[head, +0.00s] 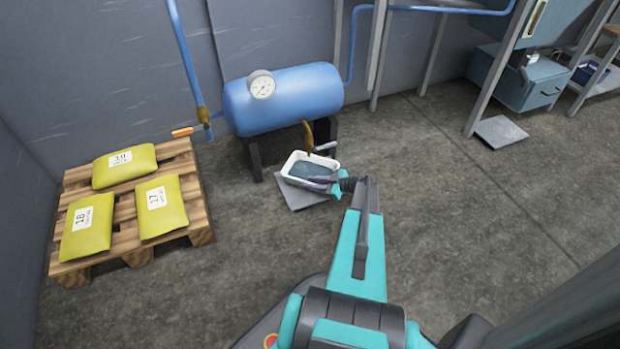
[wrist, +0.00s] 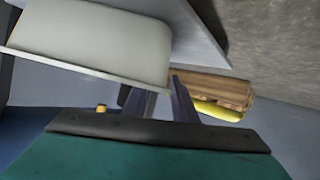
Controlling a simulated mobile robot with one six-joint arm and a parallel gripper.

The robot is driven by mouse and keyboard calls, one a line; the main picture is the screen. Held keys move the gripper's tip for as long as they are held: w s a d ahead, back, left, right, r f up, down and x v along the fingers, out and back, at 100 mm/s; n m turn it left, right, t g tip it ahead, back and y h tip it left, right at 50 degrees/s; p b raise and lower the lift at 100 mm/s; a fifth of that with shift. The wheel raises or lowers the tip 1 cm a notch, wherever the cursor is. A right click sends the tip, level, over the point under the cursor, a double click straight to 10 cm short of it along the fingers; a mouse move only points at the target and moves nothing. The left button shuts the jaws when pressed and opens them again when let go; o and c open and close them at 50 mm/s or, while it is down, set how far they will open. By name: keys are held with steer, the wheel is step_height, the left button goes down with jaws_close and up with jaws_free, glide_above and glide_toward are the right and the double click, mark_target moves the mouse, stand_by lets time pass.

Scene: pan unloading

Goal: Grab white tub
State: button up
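The white tub (head: 298,182) holds dark bluish liquid and sits on a grey plate (head: 302,201) on the floor, below the front of the blue tank. My gripper (head: 324,183) is at the tub's right front corner, its fingers reaching over or beside the rim. In the wrist view the tub (wrist: 90,40) appears at the upper left, its rim running down to the fingers. The fingers of my gripper (wrist: 153,96) stand apart, with a rim corner near them. The rim partly hides the left finger. I cannot tell whether either finger touches the tub.
The blue tank (head: 290,98) with a gauge stands behind the tub, and a brass outlet (head: 308,137) hangs just above it. A wooden pallet (head: 198,215) with yellow bags (head: 163,207) is at left. Open floor (head: 470,210) lies to the right.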

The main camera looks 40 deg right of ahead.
steer(key=shift+b+x, duration=0.45)
steer(key=shift+x, duration=0.95)
jaws_close()
